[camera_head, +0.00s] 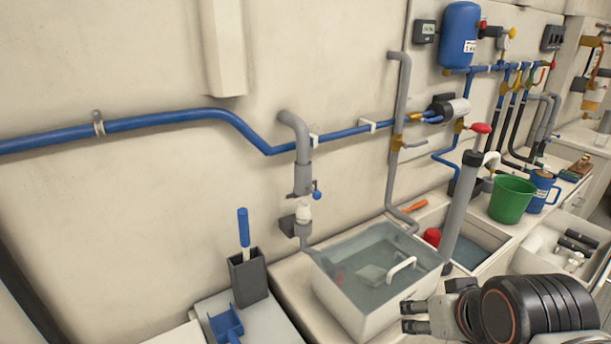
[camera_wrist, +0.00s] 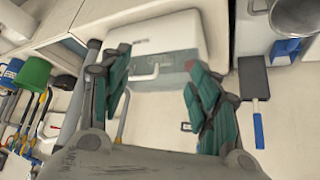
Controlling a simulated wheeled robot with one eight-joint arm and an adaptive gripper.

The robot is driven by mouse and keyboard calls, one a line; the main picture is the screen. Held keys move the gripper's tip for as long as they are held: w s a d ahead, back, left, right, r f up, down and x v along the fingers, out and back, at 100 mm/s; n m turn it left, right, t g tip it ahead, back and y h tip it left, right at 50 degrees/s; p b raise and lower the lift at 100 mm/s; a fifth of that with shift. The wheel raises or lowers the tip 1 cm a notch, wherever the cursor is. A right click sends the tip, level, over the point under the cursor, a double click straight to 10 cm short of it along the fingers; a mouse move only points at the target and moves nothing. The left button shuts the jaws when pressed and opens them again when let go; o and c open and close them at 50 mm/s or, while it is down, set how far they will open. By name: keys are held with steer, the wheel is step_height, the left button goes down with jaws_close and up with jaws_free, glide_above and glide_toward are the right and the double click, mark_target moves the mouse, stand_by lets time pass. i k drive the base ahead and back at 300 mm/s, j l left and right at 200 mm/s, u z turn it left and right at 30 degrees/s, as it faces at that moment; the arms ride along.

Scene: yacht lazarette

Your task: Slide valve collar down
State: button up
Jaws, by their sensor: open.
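The valve stands on a grey wall pipe left of centre in the head view. Its grey collar (camera_head: 301,180) sits on the lower end of the bent pipe, with a small blue knob (camera_head: 317,194) at its right side. Below it, apart by a gap, is a pale white fitting (camera_head: 303,213) above a lower grey pipe with a dark block (camera_head: 288,225). My gripper (camera_head: 414,317) is open and empty at the lower right, well away from the collar. In the wrist view, its teal-padded fingers (camera_wrist: 156,62) are spread. I cannot make out the collar there.
A clear-topped white bin (camera_head: 350,312) with a white handle stands between my gripper and the valve. A tall grey tube (camera_head: 460,208) rises beside it. A dark holder (camera_head: 248,279) with a blue-handled tool is at left. A green bucket (camera_head: 511,200) is at right.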

mark_target(303, 174)
steer(key=i+l+u, duration=0.15)
steer(key=u, duration=0.2)
steer(key=i+l+u, duration=0.1)
steer(key=u, duration=0.3)
steer(key=l+z, duration=0.2)
steer(key=j+u, duration=0.2)
steer(key=l, duration=0.1)
